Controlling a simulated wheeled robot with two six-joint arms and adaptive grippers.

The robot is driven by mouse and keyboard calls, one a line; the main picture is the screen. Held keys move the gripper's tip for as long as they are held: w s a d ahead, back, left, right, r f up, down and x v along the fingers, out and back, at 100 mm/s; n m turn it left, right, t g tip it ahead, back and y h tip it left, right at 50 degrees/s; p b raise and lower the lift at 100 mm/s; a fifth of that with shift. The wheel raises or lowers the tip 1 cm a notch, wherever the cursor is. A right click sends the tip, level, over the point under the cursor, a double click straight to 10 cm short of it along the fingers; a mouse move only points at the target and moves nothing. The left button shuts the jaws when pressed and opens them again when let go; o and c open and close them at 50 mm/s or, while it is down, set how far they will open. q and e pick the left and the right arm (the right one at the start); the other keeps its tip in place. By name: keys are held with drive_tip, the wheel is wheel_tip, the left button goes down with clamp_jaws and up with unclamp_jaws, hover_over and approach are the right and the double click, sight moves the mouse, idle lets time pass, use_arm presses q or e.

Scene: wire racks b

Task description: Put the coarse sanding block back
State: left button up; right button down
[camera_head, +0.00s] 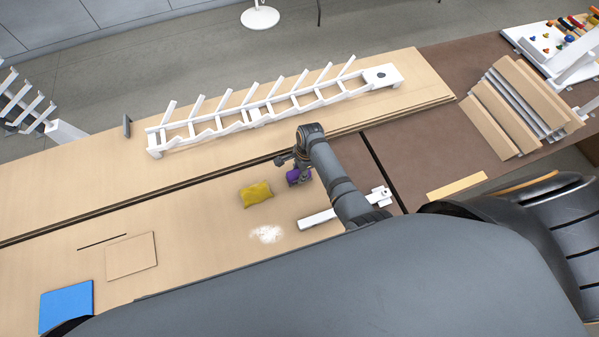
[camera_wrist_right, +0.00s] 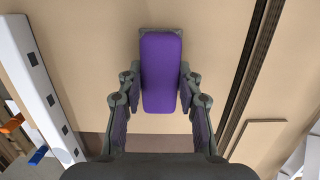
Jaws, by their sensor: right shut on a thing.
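A purple block (camera_head: 299,177), which I take for the sanding block, is held by my right gripper (camera_head: 293,166) over the wooden bench. In the right wrist view the purple block (camera_wrist_right: 161,65) stands lengthwise between the two fingers of my right gripper (camera_wrist_right: 160,90), which touch its sides. The block's far end sticks out past the fingertips. Its grit marking cannot be read, and I cannot tell whether it touches the bench. My left gripper is not in view.
A yellow pad (camera_head: 256,194) lies left of the gripper, near a white powder patch (camera_head: 267,234). A long white slotted rack (camera_head: 254,122) stands behind. A white bar (camera_head: 318,218) lies under my arm. A brown panel (camera_head: 131,256) and blue sheet (camera_head: 66,306) lie at left.

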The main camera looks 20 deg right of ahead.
drive_tip(key=c, duration=0.9)
unclamp_jaws()
drive_tip(key=shift+r, duration=0.4)
wheel_tip(320, 180, up, 11)
drive_tip(key=d, duration=0.1)
drive_tip(key=shift+d, duration=0.4)
